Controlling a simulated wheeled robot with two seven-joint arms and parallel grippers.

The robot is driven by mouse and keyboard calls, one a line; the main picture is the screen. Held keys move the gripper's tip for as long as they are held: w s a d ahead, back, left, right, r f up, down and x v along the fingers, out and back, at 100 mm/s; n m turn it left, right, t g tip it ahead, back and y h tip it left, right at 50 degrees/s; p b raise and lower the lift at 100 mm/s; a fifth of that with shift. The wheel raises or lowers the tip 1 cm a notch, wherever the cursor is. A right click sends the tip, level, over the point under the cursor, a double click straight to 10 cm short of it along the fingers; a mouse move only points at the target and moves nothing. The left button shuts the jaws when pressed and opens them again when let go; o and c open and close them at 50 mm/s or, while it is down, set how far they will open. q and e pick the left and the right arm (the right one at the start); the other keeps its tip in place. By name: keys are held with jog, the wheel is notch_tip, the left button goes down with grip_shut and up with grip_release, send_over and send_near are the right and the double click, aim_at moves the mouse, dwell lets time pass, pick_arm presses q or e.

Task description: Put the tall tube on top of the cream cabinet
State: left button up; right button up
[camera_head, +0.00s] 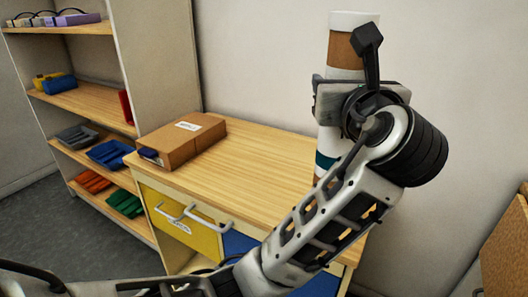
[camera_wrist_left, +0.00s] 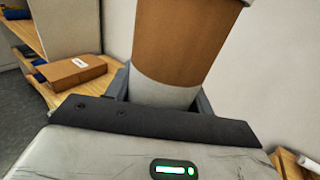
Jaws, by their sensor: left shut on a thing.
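The tall tube (camera_head: 326,143) is brown and white with a teal band and a white cap, and it is upright. My left gripper (camera_head: 345,97) is shut around its upper middle. In the left wrist view the tube (camera_wrist_left: 185,45) sits between the fingers. In the head view the tube overlaps the right back part of the low cabinet's wooden top (camera_head: 250,165), with yellow and blue drawer fronts. My arm hides its lower end, so I cannot tell whether it touches the top. My right gripper is not in view.
A brown cardboard box (camera_head: 180,140) lies on the cabinet top at the left; the middle of the top is clear. A tall shelf (camera_head: 80,98) with coloured trays and boxes stands at the left. A wall is close behind. A brown panel (camera_head: 507,250) is at the right edge.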

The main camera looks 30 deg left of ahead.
aim_at(334, 149)
pick_arm(q)
jog(key=w+a+f, duration=0.6)
jog(key=w+f, duration=0.6)
jog(key=shift+w+f, duration=0.2)
jog(key=shift+f, duration=0.2)
jog(key=o, duration=1.4)
jog(key=v, duration=1.2)
